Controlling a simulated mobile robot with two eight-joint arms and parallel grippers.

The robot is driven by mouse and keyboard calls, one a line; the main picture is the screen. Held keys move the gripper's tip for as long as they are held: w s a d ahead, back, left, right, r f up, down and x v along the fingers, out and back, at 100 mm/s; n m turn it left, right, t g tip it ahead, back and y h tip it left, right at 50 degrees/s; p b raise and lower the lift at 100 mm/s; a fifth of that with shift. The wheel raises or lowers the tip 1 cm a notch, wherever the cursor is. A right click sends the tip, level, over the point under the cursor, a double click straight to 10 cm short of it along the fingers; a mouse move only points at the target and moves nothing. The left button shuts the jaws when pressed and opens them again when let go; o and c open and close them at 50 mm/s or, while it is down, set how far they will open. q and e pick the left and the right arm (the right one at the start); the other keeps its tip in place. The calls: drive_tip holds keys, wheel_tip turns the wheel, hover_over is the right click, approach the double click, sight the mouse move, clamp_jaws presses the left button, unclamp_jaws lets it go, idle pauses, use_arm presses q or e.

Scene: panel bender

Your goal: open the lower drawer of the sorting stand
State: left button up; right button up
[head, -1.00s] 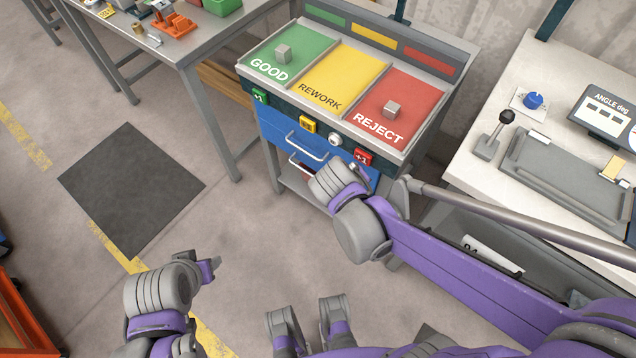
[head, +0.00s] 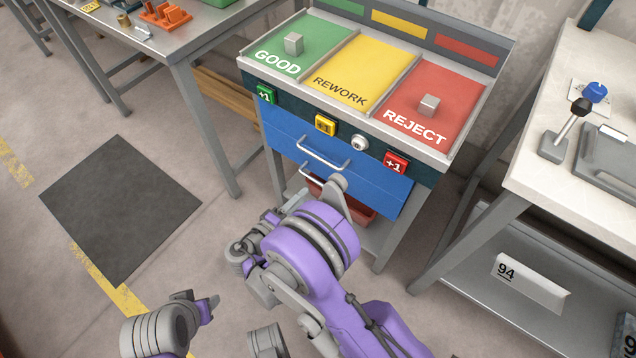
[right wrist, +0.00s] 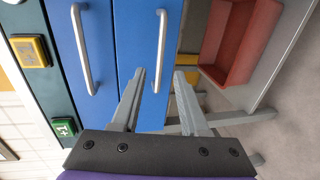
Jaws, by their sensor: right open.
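The sorting stand (head: 442,150) has two blue drawers below its top. The upper drawer (head: 290,138) has a silver bar handle (head: 325,160). The lower drawer (head: 385,195) is under it and looks shut; my right gripper partly hides its front. My right gripper (head: 338,186) is in front of the lower drawer. In the right wrist view the open fingers (right wrist: 160,75) have the lower drawer's handle (right wrist: 161,40) between them in the picture; whether it is between the jaws in depth is unclear. My left gripper (head: 208,304) is low at left, its opening unclear.
A red bin (right wrist: 238,40) sits on the stand's lower shelf. The stand's top has GOOD, REWORK and REJECT areas with grey cubes (head: 293,43) on it. A grey bench stands at left and a white-topped table (head: 545,110) at right.

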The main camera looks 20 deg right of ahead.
sight(318, 181)
drive_tip(key=b+x, duration=0.1)
drive_tip(key=x, duration=0.8)
clamp_jaws()
drive_tip(key=shift+r, duration=0.1)
idle(1.1)
